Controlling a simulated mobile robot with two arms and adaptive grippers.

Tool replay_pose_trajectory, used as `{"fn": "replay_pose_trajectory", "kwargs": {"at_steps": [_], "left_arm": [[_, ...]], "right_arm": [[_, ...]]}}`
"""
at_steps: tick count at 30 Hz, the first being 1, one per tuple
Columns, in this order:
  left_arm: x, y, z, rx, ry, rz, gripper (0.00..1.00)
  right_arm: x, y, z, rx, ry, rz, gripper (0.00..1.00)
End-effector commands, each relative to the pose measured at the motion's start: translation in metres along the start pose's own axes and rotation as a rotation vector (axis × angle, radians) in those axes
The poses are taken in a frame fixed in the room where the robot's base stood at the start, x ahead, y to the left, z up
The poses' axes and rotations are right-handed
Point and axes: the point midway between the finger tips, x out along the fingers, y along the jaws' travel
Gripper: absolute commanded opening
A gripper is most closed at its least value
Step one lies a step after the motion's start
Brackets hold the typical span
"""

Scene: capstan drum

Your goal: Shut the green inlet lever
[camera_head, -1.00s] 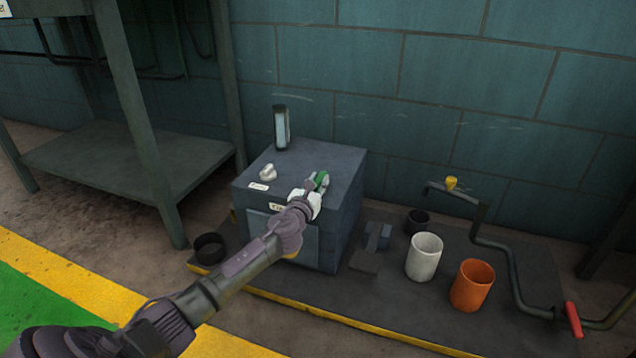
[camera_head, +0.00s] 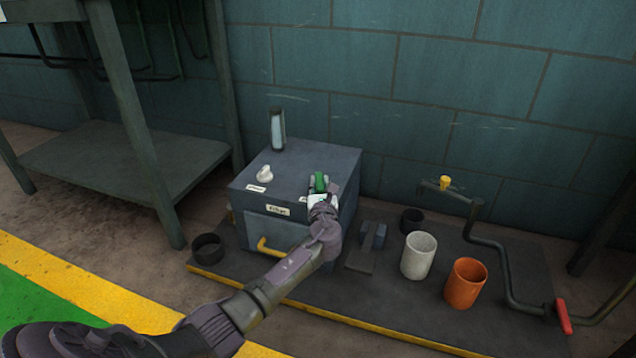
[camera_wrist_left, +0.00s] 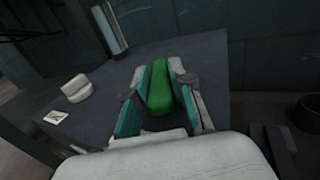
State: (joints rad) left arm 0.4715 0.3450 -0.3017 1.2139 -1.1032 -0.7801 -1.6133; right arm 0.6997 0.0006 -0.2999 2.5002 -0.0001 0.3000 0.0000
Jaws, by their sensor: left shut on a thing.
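The green inlet lever (camera_head: 319,182) is on the top of the dark grey box, near its right side. In the left wrist view the lever (camera_wrist_left: 159,88) is a long green bar between my two finger pads. My left gripper (camera_head: 322,192) is shut on it, with a finger on each side (camera_wrist_left: 158,95). The fingers hide the lever's lower part and its mount. My right gripper is not in view.
The dark grey box (camera_head: 325,163) bears a white knob (camera_head: 265,174) and an upright glass gauge (camera_head: 278,129). A yellow handle (camera_head: 268,246) sits on its front.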

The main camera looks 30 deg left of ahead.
Motion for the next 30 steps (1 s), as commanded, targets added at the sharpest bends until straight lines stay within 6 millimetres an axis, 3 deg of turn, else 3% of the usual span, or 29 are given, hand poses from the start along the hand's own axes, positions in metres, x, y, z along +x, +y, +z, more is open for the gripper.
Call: {"fn": "replay_pose_trajectory", "kwargs": {"at_steps": [5,6,10,22,30], "left_arm": [[0.000,0.001,0.001,0.001,-0.002,-0.001,0.00],[0.000,0.001,0.001,0.001,-0.002,-0.001,0.26],[0.000,0.000,0.001,0.001,-0.002,-0.002,0.47],[-0.006,0.000,-0.001,0.001,-0.001,-0.003,0.48],[-0.057,0.000,-0.002,-0.001,0.001,-0.006,0.48]], "right_arm": [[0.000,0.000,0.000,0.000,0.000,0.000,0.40],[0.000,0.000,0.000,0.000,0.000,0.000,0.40],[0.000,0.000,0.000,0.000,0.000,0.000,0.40],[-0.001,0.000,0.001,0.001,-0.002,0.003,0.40],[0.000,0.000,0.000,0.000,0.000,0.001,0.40]]}}
